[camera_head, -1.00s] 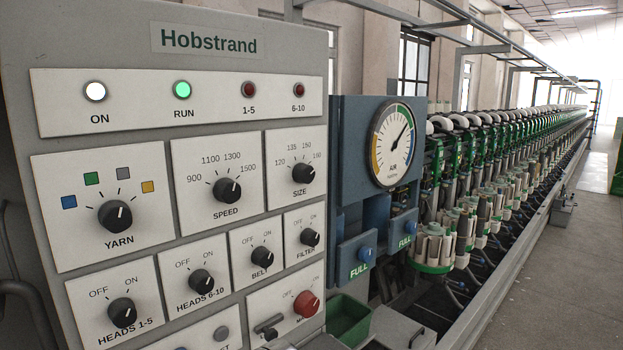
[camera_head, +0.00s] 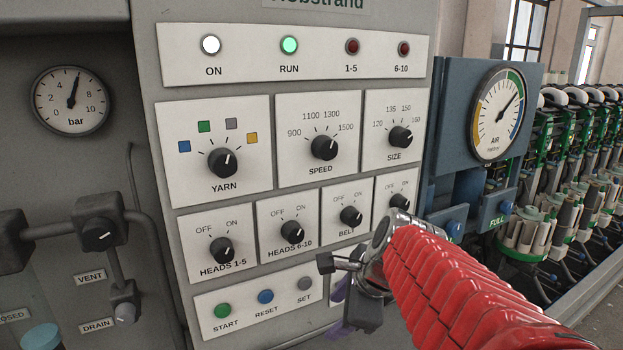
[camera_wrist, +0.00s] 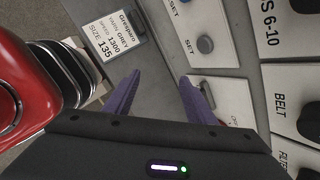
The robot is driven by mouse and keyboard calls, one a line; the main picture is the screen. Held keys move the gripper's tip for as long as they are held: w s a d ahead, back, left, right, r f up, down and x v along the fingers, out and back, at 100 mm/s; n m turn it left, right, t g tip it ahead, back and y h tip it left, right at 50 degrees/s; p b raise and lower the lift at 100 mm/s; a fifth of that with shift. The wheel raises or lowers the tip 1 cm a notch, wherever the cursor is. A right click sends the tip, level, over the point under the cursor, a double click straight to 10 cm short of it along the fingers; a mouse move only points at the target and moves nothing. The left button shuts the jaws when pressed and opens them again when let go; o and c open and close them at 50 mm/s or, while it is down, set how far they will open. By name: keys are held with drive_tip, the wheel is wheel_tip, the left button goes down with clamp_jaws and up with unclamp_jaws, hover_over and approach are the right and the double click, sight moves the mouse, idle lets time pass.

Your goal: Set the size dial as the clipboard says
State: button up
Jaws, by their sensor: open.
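The size dial (camera_head: 400,136) is a black knob at the upper right of the panel. Its white mark seems to point up and right, toward the 160 end of a scale that starts at 120. The clipboard card (camera_wrist: 113,40) shows in the wrist view and reads yarn grey, speed 1300, size 135. My gripper (camera_wrist: 158,82) has its purple fingers apart with nothing between them, near the panel's lower edge. In the head view my gripper (camera_head: 338,308) is below and left of the size dial, clear of it. The dial is not in the wrist view.
The speed dial (camera_head: 323,147) and yarn dial (camera_head: 223,162) are left of the size dial. The filter knob (camera_head: 399,202) is just below it, close above my wrist. My red arm hides the panel's lower right. The air gauge box (camera_head: 452,130) stands to the right.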

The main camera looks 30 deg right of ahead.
drive_tip(key=w+d+m, duration=0.1)
drive_tip(key=d+m, duration=0.4)
drive_tip(key=m, duration=0.1)
drive_tip(key=m+t, duration=0.5)
drive_tip(key=t, duration=0.7)
approach(406, 141)
drive_tip(key=s, duration=0.5)
drive_tip(key=shift+w+a+h, duration=0.1)
drive_tip(key=shift+a+h, duration=0.05)
drive_tip(key=shift+h, duration=0.25)
drive_tip(key=shift+w, duration=0.15)
drive_tip(key=shift+w, duration=6.8)
drive_tip(key=shift+c, duration=0.3)
